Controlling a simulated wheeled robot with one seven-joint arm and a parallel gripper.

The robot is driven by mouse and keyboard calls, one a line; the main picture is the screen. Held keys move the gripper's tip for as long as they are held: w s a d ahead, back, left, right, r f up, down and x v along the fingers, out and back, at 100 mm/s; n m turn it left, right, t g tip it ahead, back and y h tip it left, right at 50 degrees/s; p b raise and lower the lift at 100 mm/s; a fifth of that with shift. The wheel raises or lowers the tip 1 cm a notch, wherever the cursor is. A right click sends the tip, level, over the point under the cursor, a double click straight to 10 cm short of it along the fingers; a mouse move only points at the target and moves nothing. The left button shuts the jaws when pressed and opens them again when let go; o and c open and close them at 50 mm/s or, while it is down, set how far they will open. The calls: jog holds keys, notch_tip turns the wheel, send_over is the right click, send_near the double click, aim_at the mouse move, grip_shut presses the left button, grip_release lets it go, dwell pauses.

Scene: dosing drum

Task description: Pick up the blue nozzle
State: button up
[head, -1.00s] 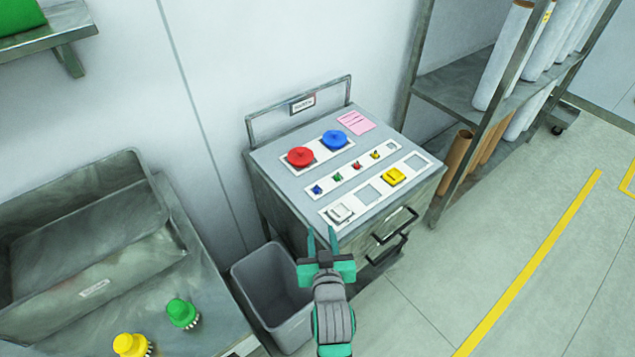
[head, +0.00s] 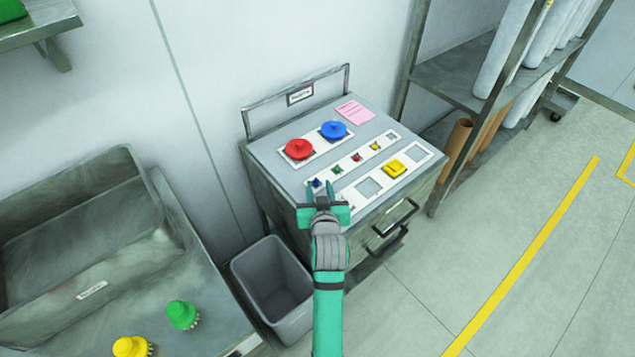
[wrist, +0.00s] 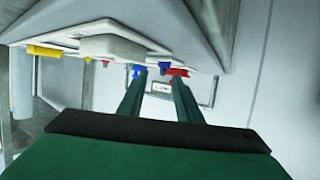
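The blue nozzle (head: 317,183) is a small dark blue piece at the near left end of a row of small coloured pieces on the cabinet top. In the wrist view a small blue piece (wrist: 163,65), which looks like the nozzle, shows near the fingertips. My gripper (head: 320,189) is open, its two green fingers apart and pointing toward the nozzle. In the wrist view the gripper (wrist: 158,76) has nothing visible held between its fingers. Contact with the nozzle cannot be told.
The cabinet top (head: 272,150) also bears a red disc (head: 298,149), a blue disc (head: 333,130), a yellow block (head: 394,168) and a pink note (head: 355,112). A white block (wrist: 110,45) shows close by in the wrist view. A grey bin (head: 272,283) stands at the cabinet's left.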

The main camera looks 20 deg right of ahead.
aim_at(317, 189)
jog(key=shift+a+x, duration=0.15)
jog(key=shift+x, duration=0.8)
jog(key=shift+a+x, duration=0.1)
jog(key=shift+x, duration=0.8)
jog(key=shift+a+r, duration=0.1)
jog(key=shift+a, duration=0.1)
jog(key=c, duration=0.4)
jog(key=shift+d, duration=0.1)
grip_shut()
jog(key=shift+s+d, duration=0.15)
jog(key=shift+d, duration=0.05)
jog(key=shift+r, duration=0.25)
jog(key=r, duration=0.3)
jog(key=shift+s+r, duration=0.3)
jog(key=s+d+r, duration=0.2)
jog(key=s+r, duration=0.7)
jog(key=s, duration=0.4)
jog(key=shift+d, duration=0.2)
